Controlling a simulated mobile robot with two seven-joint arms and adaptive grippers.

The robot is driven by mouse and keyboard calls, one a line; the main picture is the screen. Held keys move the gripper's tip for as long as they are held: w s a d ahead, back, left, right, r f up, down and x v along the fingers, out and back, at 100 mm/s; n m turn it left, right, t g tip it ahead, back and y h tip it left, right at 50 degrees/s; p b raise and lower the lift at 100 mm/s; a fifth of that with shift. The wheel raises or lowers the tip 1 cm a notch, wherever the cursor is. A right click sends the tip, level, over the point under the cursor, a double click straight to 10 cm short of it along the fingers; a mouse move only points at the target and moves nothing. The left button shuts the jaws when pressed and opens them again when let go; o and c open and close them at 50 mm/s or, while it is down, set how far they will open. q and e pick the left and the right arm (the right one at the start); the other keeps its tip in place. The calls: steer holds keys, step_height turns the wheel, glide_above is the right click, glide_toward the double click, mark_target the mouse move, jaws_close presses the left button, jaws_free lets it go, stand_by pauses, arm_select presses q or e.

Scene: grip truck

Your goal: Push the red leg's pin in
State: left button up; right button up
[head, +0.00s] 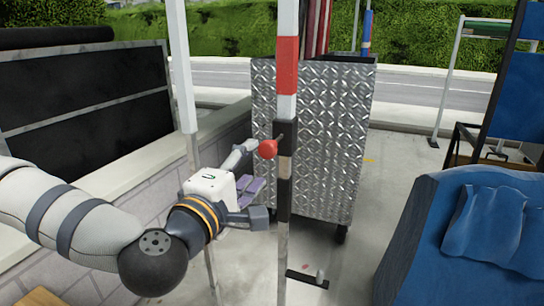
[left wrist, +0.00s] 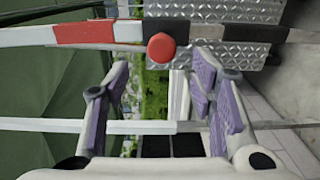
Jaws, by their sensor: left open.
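The red leg is an upright white pole with a red band (head: 287,65) and a dark sleeve lower down. Its pin has a round red knob (head: 267,149), which sticks out at the sleeve's left side. In the left wrist view the leg's red band (left wrist: 83,33) lies sideways across the top, and the red knob (left wrist: 161,47) shows beyond and between the fingers. My left gripper (head: 258,184) is open and empty, close to the leg on its left. It also shows in the left wrist view (left wrist: 160,70), with no contact on the knob visible. My right gripper is out of view.
A diamond-plate metal cart (head: 325,135) stands just behind the leg. Another white pole (head: 181,80) stands to the left. A low wall (head: 130,170) runs along the left, and a blue covered object (head: 430,240) fills the lower right. Bare pavement (head: 395,160) lies between.

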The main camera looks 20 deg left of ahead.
mark_target(266, 151)
arm_select(q)
steer(key=shift+w+f+b, duration=0.75)
steer(key=shift+w+b, duration=0.3)
steer(key=shift+b, duration=0.1)
steer(key=w, duration=0.3)
steer(key=w+r, duration=0.1)
steer(key=w, duration=0.2)
steer(key=shift+w+d+r, duration=0.15)
steer(key=shift+d+r, duration=0.05)
jaws_close()
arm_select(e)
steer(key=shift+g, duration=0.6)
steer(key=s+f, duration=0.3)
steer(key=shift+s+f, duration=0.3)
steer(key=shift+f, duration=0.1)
